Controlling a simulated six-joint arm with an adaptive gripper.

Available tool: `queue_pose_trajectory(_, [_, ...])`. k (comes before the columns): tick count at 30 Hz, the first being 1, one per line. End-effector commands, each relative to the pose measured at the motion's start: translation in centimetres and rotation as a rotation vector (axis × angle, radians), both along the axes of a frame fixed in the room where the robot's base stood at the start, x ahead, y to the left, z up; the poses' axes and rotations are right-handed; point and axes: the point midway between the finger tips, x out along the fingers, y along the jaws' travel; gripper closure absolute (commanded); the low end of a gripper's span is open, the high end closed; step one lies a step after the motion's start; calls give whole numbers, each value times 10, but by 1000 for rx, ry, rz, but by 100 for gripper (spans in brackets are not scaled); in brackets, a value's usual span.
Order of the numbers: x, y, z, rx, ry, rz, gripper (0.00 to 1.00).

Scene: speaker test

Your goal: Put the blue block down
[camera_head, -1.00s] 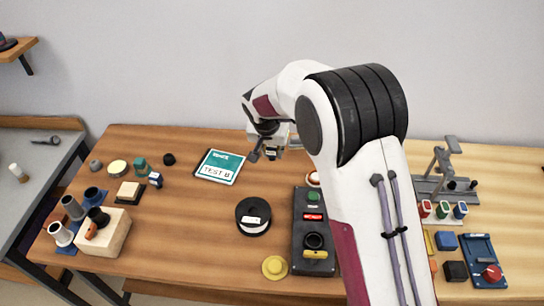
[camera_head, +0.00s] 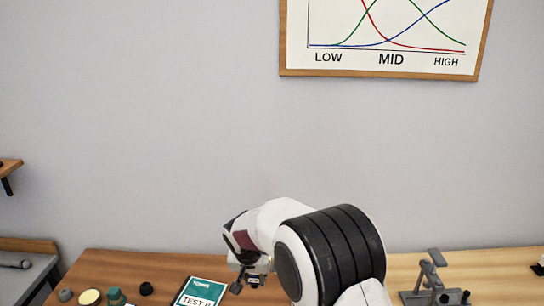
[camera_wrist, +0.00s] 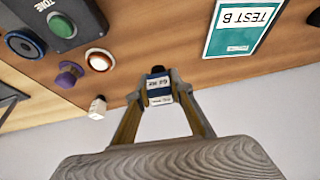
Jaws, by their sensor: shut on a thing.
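My gripper (camera_wrist: 158,91) is shut on the blue block (camera_wrist: 158,82) in the wrist view. The block is small, with a white label, and is held between the two fingertips. It appears over the strip of table between the control box and the booklet; I cannot tell its height or whether it touches the table. In the head view my gripper (camera_head: 246,281) is low in the picture, to the right of the booklet, and the held block is too small to make out clearly.
The teal TEST B booklet (camera_wrist: 240,27) lies on the table (camera_wrist: 190,50). The dark control box (camera_wrist: 75,20), an orange-ringed button (camera_wrist: 99,60), a purple knob (camera_wrist: 69,74) and a small white piece (camera_wrist: 97,107) are left in the wrist view. A grey stand (camera_head: 432,280) is at right.

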Motion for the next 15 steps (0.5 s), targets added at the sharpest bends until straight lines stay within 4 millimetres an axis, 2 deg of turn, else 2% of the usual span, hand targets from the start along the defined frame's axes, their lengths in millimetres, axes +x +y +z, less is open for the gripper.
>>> queue_pose_trajectory(9, [-1,5,-3,1,0,95,100])
queue_pose_trajectory(15, [-19,5,-18,1,2,196,100])
